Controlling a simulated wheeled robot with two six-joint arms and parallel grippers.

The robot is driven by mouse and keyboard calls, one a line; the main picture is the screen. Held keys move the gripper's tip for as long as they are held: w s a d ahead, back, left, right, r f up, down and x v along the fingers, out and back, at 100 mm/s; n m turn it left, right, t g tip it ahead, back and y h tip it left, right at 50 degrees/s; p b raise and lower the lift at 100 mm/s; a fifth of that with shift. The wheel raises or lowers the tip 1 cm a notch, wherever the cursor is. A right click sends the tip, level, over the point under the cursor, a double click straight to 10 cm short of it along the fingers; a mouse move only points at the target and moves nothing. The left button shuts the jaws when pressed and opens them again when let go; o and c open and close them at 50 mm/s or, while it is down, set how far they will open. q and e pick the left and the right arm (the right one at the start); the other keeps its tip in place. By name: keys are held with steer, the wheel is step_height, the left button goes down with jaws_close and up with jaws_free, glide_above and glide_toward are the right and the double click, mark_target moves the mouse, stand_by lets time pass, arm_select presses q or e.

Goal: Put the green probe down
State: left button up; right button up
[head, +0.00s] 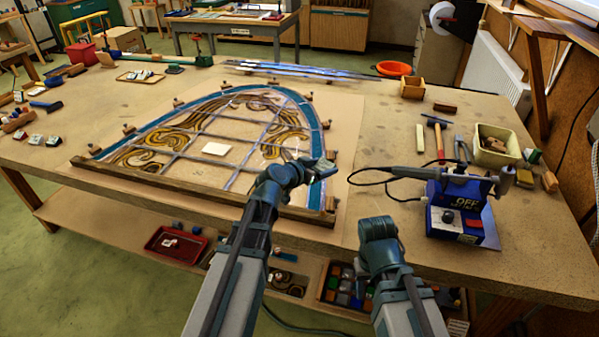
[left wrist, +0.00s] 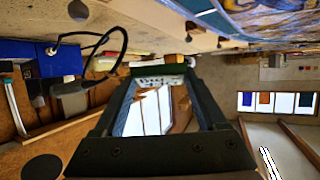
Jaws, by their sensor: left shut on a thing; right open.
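My left gripper (head: 318,167) is held above the near right part of the leaded panel (head: 215,150), its jaws pointing right. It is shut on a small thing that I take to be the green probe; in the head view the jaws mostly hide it. In the left wrist view a dark green bar (left wrist: 160,70) spans the far ends of the fingers. It looks clear of the table. My right arm stands at the table's front edge; its jaws do not show.
A blue soldering station (head: 462,212) with a grey iron and looping black cable stands at the right. A hammer (head: 438,138), pliers (head: 462,148) and a cream bin (head: 497,146) lie behind it. A wooden batten (head: 200,195) edges the panel. Bare tabletop (head: 375,125) shows right of the panel.

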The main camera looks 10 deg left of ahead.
arm_select(q)
steer(key=s+a+n+t+y, duration=0.1)
steer(key=s+a+n+y, duration=0.15)
steer(key=a, duration=0.75)
steer(key=s+a+n+t+y, duration=0.1)
steer(key=s+a+n+y, duration=0.15)
steer(key=a, duration=0.85)
steer(key=w+d, duration=0.3)
steer(key=w, duration=0.1)
steer(key=w+d+f+b, duration=0.1)
steer(key=w+d, duration=0.2)
steer(key=w, duration=0.1)
steer(key=w+d+f+b, duration=0.1)
steer(key=w+d, duration=0.3)
steer(key=shift+w, duration=0.1)
steer(key=f+b, duration=0.3)
steer(key=shift+w+d+f+b, duration=0.25)
steer(key=shift+w+d+b, duration=0.05)
steer(key=shift+w+d, duration=0.05)
steer(key=shift+f+b, duration=0.65)
steer(key=shift+f, duration=0.05)
steer(key=o, duration=1.3)
steer(key=shift+g, duration=0.3)
steer(key=shift+r, duration=0.1)
